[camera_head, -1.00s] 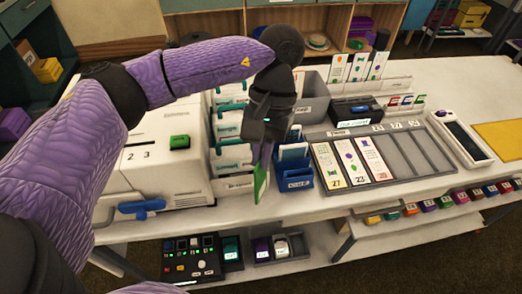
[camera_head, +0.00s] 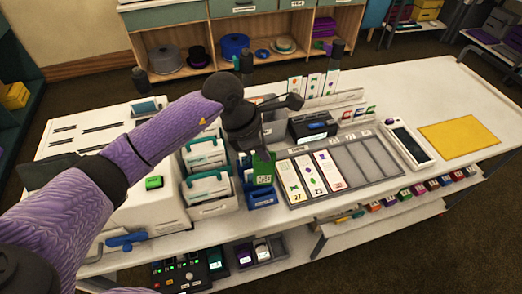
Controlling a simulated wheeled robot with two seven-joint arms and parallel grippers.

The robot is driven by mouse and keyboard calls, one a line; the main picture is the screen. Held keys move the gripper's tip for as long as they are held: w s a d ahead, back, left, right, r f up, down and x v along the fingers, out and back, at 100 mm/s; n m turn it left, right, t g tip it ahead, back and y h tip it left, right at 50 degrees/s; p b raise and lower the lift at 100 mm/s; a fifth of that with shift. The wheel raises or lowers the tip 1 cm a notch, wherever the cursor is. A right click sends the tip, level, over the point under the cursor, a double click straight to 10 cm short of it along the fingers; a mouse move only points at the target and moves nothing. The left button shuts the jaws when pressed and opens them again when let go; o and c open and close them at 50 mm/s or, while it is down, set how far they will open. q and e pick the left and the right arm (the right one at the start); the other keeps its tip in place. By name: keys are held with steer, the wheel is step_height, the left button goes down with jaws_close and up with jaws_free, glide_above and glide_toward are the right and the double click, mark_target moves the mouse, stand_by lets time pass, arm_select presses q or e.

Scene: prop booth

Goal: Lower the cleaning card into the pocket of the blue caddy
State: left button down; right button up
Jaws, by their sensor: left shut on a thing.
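The green cleaning card (camera_head: 263,168) hangs upright below my left gripper (camera_head: 252,148), which is shut on its upper part. The blue caddy (camera_head: 262,198) stands on the white counter directly below the card. The card's lower edge overlaps the caddy's upper part in this view. I cannot tell whether that edge is inside the pocket or just above or in front of it. The card and gripper hide much of the caddy's opening. My right gripper is not in view.
A rack of white and teal packets (camera_head: 208,185) stands close left of the caddy. A grey tray with numbered cards (camera_head: 297,204) lies close on its right. A black box (camera_head: 312,128) stands behind. The yellow mat (camera_head: 460,136) at the far right is bare.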

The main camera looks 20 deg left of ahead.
mark_target(262, 162)
arm_select(q)
steer(key=shift+n+t, duration=0.3)
steer(key=shift+n, duration=0.6)
steer(key=f+b, duration=0.1)
steer(key=f, duration=0.1)
steer(key=f+b, duration=0.2)
steer(key=shift+w+a, duration=0.2)
steer(key=shift+f, duration=0.3)
